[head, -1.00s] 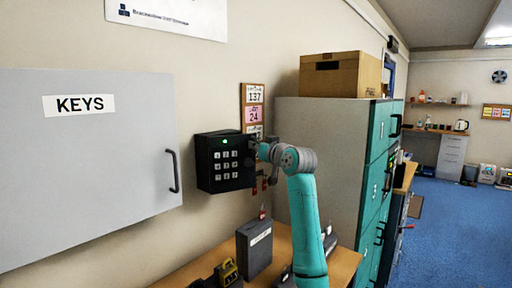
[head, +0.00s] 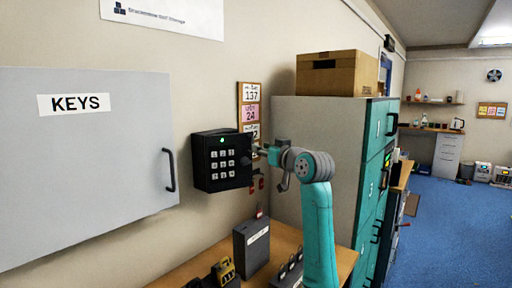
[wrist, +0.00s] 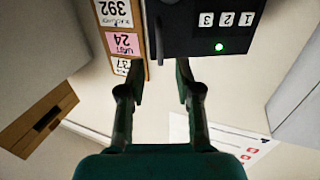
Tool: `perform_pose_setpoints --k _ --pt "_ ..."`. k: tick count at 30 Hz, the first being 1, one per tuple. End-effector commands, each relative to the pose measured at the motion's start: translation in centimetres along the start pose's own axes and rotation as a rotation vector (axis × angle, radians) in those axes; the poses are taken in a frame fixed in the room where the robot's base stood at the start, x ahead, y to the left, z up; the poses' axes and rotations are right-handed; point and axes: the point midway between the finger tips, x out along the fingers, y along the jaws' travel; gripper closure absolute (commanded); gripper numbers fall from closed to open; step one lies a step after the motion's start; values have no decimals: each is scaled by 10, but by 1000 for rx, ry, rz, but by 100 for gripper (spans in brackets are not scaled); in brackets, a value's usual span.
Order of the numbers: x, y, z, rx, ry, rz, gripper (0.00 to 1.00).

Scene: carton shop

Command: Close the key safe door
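The key safe (head: 222,160) is a black box with a white-key pad and a green light, mounted on the wall in the head view. A dark knob shows at the right of its face. Its front looks about flush with the body; I cannot tell if its door is fully shut. In the wrist view its keypad face (wrist: 215,38) is upside down at the top. My gripper (head: 262,152) is just right of the safe, apparently not touching it. In the wrist view my gripper's fingers (wrist: 159,78) are apart with nothing between them.
A grey KEYS panel (head: 85,150) with a black handle is left of the safe. Number cards (head: 249,115) hang behind my gripper. A grey-teal cabinet (head: 315,150) with a carton (head: 337,74) on top stands right. A wooden bench (head: 285,240) with a grey box (head: 251,247) is below.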

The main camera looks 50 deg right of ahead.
Motion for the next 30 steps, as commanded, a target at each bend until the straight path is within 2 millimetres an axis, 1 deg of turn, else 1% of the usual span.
perform_pose_setpoints --k 1,3,6,10,15,30 --pt "-11 1 0 0 2 3 66" --pt "-22 1 0 -1 1 3 66" --pt "-36 1 0 -1 0 2 66" --pt "-47 1 0 0 0 1 66" --pt "-51 0 0 0 -1 1 66" --pt "-51 0 0 0 -1 1 66"
